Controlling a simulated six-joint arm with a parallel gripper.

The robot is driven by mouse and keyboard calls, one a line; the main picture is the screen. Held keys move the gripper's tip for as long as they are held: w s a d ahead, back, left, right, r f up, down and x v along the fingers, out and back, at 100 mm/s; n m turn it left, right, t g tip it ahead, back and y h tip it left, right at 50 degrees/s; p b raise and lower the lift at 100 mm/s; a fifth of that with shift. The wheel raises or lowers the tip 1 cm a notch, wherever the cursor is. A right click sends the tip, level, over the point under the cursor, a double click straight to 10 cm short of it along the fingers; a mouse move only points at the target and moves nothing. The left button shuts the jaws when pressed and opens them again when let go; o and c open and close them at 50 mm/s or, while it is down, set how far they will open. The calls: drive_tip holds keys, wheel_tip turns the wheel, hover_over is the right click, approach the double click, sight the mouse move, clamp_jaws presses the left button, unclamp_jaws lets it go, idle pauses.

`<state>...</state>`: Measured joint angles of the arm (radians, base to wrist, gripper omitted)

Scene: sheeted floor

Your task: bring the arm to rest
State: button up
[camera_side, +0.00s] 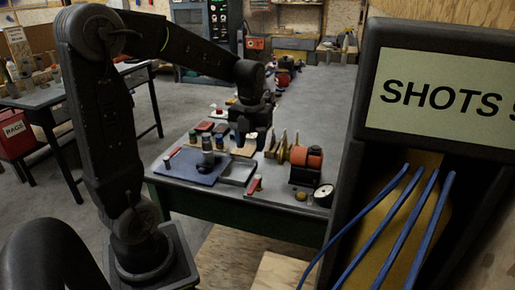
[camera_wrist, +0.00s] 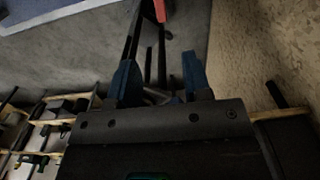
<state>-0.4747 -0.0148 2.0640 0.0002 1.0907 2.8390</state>
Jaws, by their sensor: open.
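My gripper (camera_wrist: 160,80) shows in the wrist view with its two blue-tipped fingers spread apart. I see nothing held between them; dark bars of something farther off show behind the gap. In the side view my arm rises from its base at the lower left, runs across to the right and bends down at the wrist (camera_side: 252,85) over the far part of the workbench (camera_side: 215,202). The fingers themselves are too dark and small to make out in that view.
A blue mat (camera_side: 191,175) with small cylinders, a tray (camera_side: 238,173), an orange-red roll (camera_side: 306,158) and a round dial (camera_side: 323,195) crowd the bench. A sign panel (camera_side: 450,100) with blue cables (camera_side: 405,215) stands close on the right. A side table (camera_side: 62,98) stands at left.

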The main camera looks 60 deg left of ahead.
drive_tip(key=s+d+r+n+t, duration=0.2)
drive_tip(key=s+d+n, duration=0.3)
drive_tip(key=n, duration=0.8)
drive_tip(key=s+d+r+n+t, duration=0.2)
drive_tip(key=s+d+n, duration=0.3)
drive_tip(key=d+n, duration=0.5)
drive_tip(key=n+t, duration=0.1)
drive_tip(key=n, duration=0.3)
drive_tip(key=shift+s+r+t, duration=0.25)
drive_tip(key=shift+r+t, duration=0.05)
